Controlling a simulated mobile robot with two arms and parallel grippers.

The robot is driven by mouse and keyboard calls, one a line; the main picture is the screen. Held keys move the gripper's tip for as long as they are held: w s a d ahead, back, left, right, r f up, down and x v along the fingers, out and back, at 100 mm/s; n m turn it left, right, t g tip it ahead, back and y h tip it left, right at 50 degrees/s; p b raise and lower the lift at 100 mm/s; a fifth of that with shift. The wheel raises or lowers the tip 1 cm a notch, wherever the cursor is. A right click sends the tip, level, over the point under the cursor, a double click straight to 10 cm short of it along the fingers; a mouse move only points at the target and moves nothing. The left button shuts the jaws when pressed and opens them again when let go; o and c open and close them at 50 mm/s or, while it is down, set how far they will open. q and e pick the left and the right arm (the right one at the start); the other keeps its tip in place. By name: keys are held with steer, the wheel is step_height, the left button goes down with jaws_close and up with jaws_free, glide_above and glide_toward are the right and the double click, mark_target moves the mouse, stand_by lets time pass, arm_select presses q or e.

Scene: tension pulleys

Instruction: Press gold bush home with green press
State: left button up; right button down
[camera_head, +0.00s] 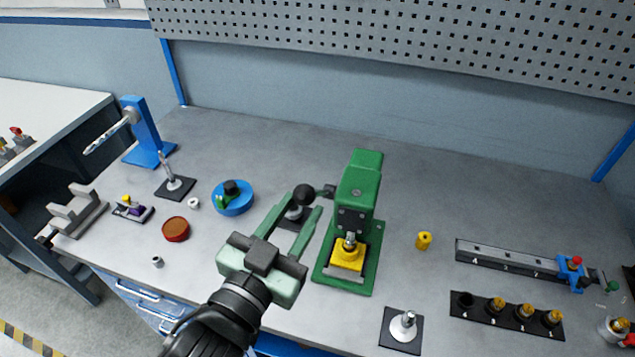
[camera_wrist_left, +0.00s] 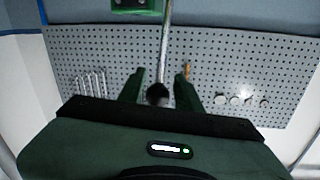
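The green press (camera_head: 362,190) stands mid-bench, with its lever reaching left to a black ball knob (camera_head: 304,194). A yellow block (camera_head: 347,257) sits on its base under the silver ram (camera_head: 350,241). I cannot make out a separate gold bush there. A small yellow cylinder (camera_head: 424,240) stands right of the press. My left gripper (camera_head: 303,203) is open, its fingers on either side of the knob. The left wrist view shows the knob (camera_wrist_left: 157,93) between the fingers with gaps, the lever rod (camera_wrist_left: 165,40) and part of the press (camera_wrist_left: 136,5). My right gripper is out of view.
A black strip (camera_head: 481,308) with gold-topped pieces and a grey rail (camera_head: 500,258) lie at right. A white post on a black plate (camera_head: 403,328) stands in front. A blue round fixture (camera_head: 233,198), red dish (camera_head: 176,229) and blue stand (camera_head: 143,130) are left. The back bench is clear.

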mark_target(317, 191)
arm_select(q)
steer(key=b+x, duration=0.4)
steer(key=b, duration=0.1)
steer(key=shift+w+d+f, duration=0.15)
steer(key=shift+w+f, duration=0.15)
steer(key=shift+f, duration=0.05)
steer(key=shift+w+d+r, duration=0.15)
steer(key=shift+w+d, duration=0.05)
steer(key=shift+w, duration=0.2)
steer(key=shift+w+d+r, duration=0.15)
steer(key=shift+w+d, duration=0.05)
steer(key=shift+w, duration=0.25)
steer(key=shift+w+d+p, duration=0.2)
steer(key=shift+w+p, duration=0.1)
steer(key=shift+w, duration=0.15)
jaws_close()
steer(key=shift+f, duration=0.1)
